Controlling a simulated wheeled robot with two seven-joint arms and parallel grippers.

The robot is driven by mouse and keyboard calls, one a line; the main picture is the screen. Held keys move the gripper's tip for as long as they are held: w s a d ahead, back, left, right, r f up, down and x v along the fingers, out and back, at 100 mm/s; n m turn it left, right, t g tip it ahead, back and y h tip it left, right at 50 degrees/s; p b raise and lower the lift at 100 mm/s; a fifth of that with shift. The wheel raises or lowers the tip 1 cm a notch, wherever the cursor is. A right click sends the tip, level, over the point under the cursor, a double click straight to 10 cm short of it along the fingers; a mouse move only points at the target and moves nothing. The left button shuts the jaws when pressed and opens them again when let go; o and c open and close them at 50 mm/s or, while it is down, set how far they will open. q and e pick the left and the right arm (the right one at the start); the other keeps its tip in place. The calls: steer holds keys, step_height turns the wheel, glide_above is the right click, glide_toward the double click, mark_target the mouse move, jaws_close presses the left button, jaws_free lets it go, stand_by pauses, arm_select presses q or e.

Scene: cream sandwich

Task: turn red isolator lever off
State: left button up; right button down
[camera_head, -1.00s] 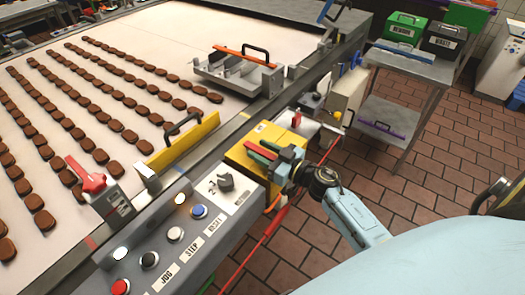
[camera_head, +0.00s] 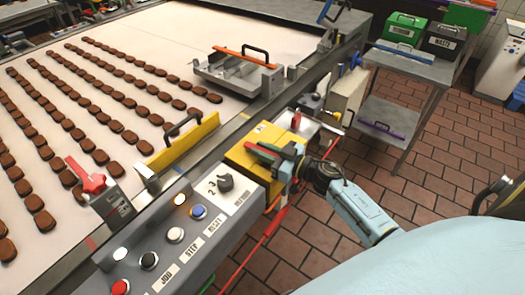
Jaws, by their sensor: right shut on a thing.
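A yellow isolator box (camera_head: 241,160) sits on the near side of the conveyor, beyond the grey control panel. The red lever (camera_head: 267,147) shows as a narrow red strip at the box's top, mostly covered by my fingers. My right gripper (camera_head: 279,155) comes in from the right and is shut on the red lever. Its fingers hide most of the lever, so its exact angle is hard to tell. My left gripper is not in view.
The control panel (camera_head: 236,206) carries several buttons and a black rotary knob (camera_head: 225,183). The conveyor (camera_head: 150,28) holds rows of brown biscuits. Tiled floor (camera_head: 300,240) is open at the right.

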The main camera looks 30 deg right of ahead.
steer(key=n+y, duration=0.1)
steer(key=d+n+g+y, duration=0.1)
steer(key=shift+w+g+y+b, duration=0.3)
steer(key=shift+b, duration=0.05)
steer(key=shift+w+d+n+g+y+b, duration=0.1)
steer(key=shift+w+n+g+y+b, duration=0.05)
steer(key=shift+n+g+y+b, duration=0.65)
steer(key=c, duration=1.3)
jaws_free()
steer(key=v, duration=1.3)
steer(key=shift+d, duration=0.2)
